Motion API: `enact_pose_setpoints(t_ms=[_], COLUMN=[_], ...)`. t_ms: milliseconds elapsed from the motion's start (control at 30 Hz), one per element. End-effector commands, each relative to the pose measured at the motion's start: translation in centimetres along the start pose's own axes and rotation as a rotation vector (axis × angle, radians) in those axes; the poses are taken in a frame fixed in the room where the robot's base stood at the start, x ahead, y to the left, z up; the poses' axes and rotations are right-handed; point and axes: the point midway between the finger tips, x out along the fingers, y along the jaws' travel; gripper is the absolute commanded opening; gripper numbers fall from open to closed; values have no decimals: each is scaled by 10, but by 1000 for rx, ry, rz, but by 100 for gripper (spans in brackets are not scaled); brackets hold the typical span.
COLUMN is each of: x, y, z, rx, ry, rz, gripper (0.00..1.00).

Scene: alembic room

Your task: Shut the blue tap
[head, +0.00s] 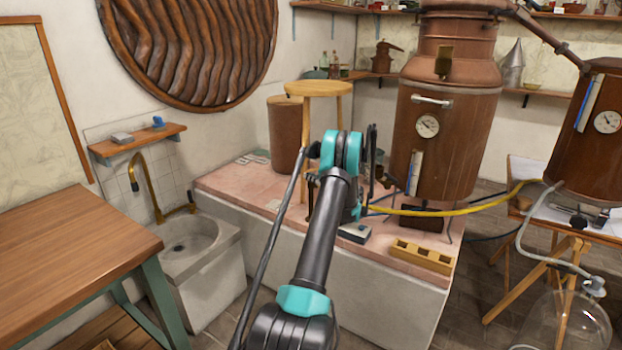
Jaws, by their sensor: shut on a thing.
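My gripper (374,165) shows in part as dark pieces just right of the teal wrist, in front of the large copper still (446,150). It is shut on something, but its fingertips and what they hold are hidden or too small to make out. I cannot pick out the blue tap clearly; my arm covers part of the pink-topped plinth below the still. A blue line runs low beside the yellow hose (440,211), just right of my wrist.
A wooden stool (318,89) and a brown drum (287,130) stand behind my arm. A yellow block (421,254) lies at the plinth's front edge. A stone sink (190,245) and wooden table (70,240) are left. A glass vessel (565,325) stands low right.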

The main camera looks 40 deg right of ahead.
Motion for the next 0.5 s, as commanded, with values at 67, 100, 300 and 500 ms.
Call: enact_pose_setpoints(t_ms=[67,100,300,500], x=[0,0,0,1], y=[-1,-1,0,1], z=[0,0,0,0], rx=[0,0,0,0], ry=[10,15,32,41], rz=[51,74,161,204], gripper=[0,0,0,0])
